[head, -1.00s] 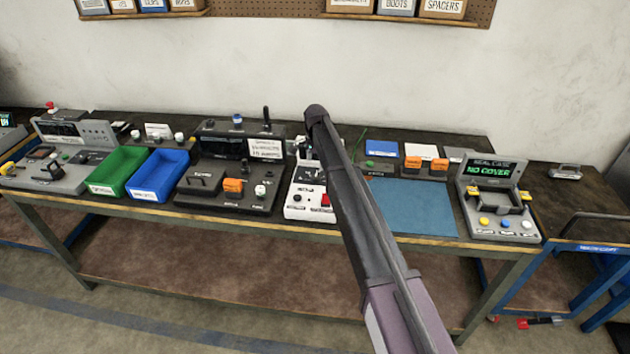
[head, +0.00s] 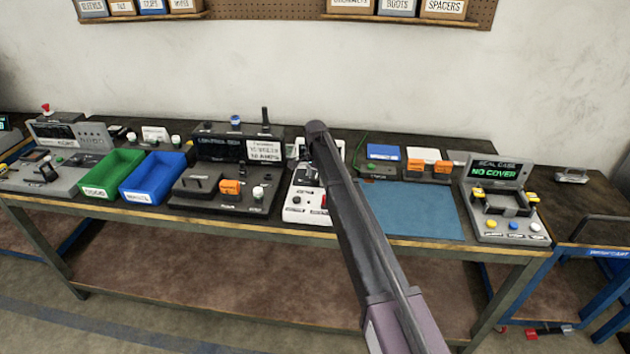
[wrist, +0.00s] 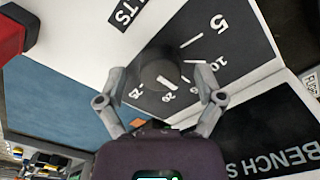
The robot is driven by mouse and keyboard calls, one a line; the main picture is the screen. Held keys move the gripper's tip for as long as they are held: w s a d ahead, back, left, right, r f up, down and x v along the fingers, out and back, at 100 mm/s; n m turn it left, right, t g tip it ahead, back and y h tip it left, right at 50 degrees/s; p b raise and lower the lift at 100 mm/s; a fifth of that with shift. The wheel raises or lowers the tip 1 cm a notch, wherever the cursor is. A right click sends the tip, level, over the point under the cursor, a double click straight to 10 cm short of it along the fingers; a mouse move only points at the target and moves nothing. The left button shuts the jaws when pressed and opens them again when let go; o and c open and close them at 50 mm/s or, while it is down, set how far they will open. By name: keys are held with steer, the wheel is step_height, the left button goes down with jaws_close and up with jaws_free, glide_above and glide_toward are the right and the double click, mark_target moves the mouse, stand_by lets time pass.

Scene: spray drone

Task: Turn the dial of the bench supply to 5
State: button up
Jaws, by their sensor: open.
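The bench supply (head: 300,215) is a white box with a dark panel, partly hidden behind my arm in the head view. In the wrist view its dial (wrist: 157,66) is a round dark knob with a white pointer mark, on a dark scale plate (wrist: 245,45) with white numbers. The pointer is toward the 20, and the 5 lies at the upper right of the plate. My gripper (wrist: 160,75) is open, with one finger on each side of the dial. I cannot tell whether either finger touches it. In the head view the fingers are hidden.
A red part (wrist: 12,32) is at the wrist view's upper left. In the head view, a dark test station (head: 215,190) and a blue bin (head: 150,197) are left of the supply. A blue mat (head: 420,212) and a seal-case station (head: 510,228) are to the right.

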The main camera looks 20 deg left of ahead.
steer(key=c, duration=1.2)
steer(key=shift+o, duration=0.3)
steer(key=shift+a, duration=0.25)
steer(key=shift+d, duration=0.2)
